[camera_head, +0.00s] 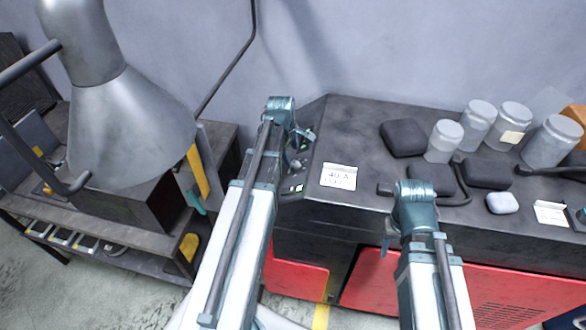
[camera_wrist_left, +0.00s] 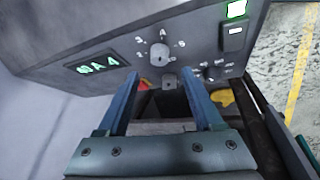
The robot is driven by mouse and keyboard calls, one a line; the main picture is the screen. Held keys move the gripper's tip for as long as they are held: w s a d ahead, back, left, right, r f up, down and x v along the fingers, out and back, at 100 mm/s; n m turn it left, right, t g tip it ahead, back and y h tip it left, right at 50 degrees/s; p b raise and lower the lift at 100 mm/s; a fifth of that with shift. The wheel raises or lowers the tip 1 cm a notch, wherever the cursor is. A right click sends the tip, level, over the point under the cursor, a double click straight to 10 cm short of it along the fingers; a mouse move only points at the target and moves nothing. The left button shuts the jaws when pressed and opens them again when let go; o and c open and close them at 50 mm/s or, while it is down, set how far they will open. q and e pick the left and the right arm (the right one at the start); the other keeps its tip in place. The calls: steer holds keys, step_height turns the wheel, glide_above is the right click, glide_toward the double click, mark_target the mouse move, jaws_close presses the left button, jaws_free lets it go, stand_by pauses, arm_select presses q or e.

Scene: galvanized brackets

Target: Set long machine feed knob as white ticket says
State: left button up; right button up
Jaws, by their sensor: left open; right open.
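The long dark machine (camera_head: 362,120) has a white ticket (camera_head: 338,176) on its top, reading "40 A" with a smaller line I cannot read. In the left wrist view its panel holds a pale round knob (camera_wrist_left: 160,54) with marks around it, a smaller dark knob (camera_wrist_left: 210,72) and a green-lit display (camera_wrist_left: 97,66). I cannot read which knob is the feed. My left gripper (camera_wrist_left: 163,80) is open, facing the panel just below the pale knob, not touching it; it also shows in the head view (camera_head: 303,142). My right gripper (camera_head: 388,244) points down at the machine's front edge, mostly hidden.
Dark pads (camera_head: 403,138) and several grey canisters (camera_head: 445,140) stand on the machine top to the right. Another white card (camera_head: 552,213) lies at far right. A large grey lamp-like cone (camera_head: 128,130) stands over a bench at left. A green-lit switch (camera_wrist_left: 236,9) sits on the panel.

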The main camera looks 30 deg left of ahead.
mark_target(293, 162)
arm_select(q)
steer(key=b+x, duration=0.5)
steer(key=x, duration=0.1)
steer(key=shift+f, duration=0.25)
jaws_close()
